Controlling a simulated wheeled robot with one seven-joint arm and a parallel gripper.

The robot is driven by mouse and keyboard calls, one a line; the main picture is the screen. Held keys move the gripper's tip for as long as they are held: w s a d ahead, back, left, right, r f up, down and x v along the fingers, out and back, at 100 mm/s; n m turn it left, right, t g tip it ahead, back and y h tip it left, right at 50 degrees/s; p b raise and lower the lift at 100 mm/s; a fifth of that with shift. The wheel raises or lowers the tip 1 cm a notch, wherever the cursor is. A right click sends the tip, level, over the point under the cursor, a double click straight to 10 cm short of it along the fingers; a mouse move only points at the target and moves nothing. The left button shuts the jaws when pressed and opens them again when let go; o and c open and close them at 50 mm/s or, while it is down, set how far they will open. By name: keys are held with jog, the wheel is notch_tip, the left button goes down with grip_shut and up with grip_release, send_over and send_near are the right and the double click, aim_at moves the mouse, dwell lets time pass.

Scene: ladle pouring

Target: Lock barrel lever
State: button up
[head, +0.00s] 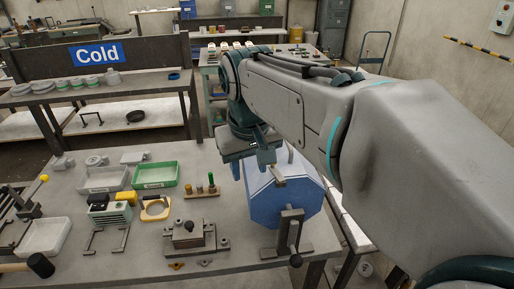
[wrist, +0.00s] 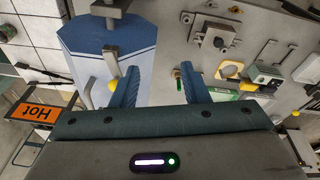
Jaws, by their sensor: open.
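The blue many-sided barrel (head: 288,203) stands at the right end of the near table, and its blue body (wrist: 90,38) fills the upper left of the wrist view. A grey lever with a yellow knob (head: 278,170) is on the barrel. In the wrist view the yellow knob (wrist: 113,86) is just left of my left finger, outside the gap between the fingers. My gripper (head: 252,166) is open and empty, pointing down over the barrel's left edge. In the wrist view my gripper (wrist: 159,69) has its fingers apart. Whether a finger touches the lever, I cannot tell.
A grey clamp with a black knob (head: 291,235) stands at the barrel's front. Left of it are a metal fixture (head: 188,240), a peg stand (head: 203,193), a green tray (head: 156,175) and a yellow-framed part (head: 155,209). An orange Hot sign (wrist: 36,113) shows in the wrist view.

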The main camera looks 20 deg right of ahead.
aim_at(277, 169)
jog(key=w+d+r+m+g+h+b, duration=0.1)
jog(key=w+d+r+m+g+b, duration=0.1)
jog(key=w+d+r, duration=0.5)
jog(key=f, duration=0.4)
jog(key=d+f, duration=0.1)
jog(key=f, duration=0.7)
jog(key=shift+s+d+f, duration=0.15)
jog(key=shift+s+d, duration=0.05)
jog(key=shift+d, duration=0.15)
grip_shut()
